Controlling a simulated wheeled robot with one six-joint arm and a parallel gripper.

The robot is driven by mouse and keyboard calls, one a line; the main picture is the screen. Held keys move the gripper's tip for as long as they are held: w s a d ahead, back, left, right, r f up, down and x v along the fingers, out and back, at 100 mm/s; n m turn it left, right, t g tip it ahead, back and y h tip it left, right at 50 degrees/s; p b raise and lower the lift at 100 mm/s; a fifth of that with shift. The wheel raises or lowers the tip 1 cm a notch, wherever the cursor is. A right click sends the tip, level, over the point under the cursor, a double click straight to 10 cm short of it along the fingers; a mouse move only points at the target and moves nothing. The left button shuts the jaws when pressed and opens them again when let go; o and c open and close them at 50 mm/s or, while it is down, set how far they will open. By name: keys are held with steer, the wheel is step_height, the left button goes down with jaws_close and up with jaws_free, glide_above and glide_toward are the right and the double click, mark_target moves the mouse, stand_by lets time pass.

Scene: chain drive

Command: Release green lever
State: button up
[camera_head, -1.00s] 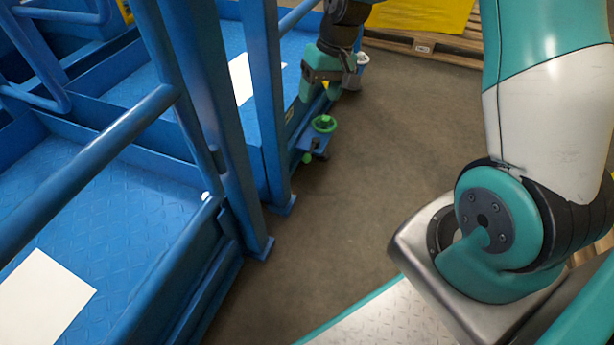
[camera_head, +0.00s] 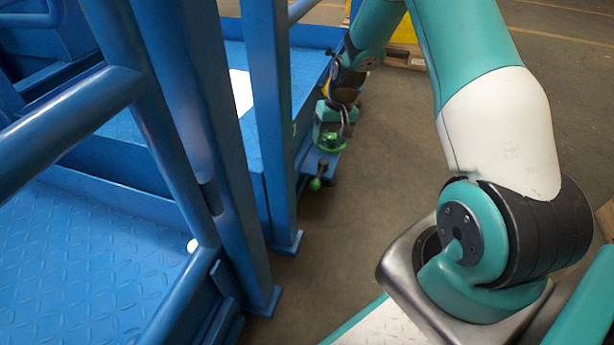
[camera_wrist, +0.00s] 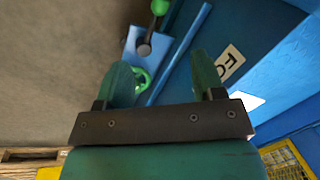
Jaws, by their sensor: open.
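A lever with a green ball knob (camera_head: 315,184) sticks out from a blue bracket (camera_head: 309,162) low on the side of the blue cart. The knob shows in the wrist view (camera_wrist: 160,7) at the top, with a dark stem. A green ring-shaped handwheel (camera_head: 332,141) is on the same bracket; in the wrist view (camera_wrist: 143,78) the left finger partly hides it. My gripper (camera_wrist: 163,75) is open, with nothing visibly held between its fingers. In the head view my gripper (camera_head: 332,125) is just above the handwheel, with the knob below it; contact cannot be told.
Blue cart posts (camera_head: 268,130) and rails stand close left of my arm. The concrete floor (camera_head: 375,170) to the right of the bracket is clear. A labelled blue panel (camera_wrist: 232,62) lies beside the right finger. A yellow mesh (camera_wrist: 285,160) shows lower right in the wrist view.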

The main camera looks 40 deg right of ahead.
mark_target(316, 181)
steer(key=a+f+b, duration=0.1)
steer(key=f+b, duration=0.2)
steer(key=f, duration=0.2)
steer(key=a+f+b, duration=0.1)
steer(key=f+b, duration=0.2)
steer(key=f, duration=0.3)
steer(key=w+a+f+b, duration=0.1)
steer(key=f+b, duration=0.2)
steer(key=f, duration=0.3)
steer(key=shift+w+b, duration=0.1)
steer(key=shift+b, duration=0.25)
steer(key=shift+c, duration=0.2)
jaws_close()
steer(key=shift+a+r, duration=0.1)
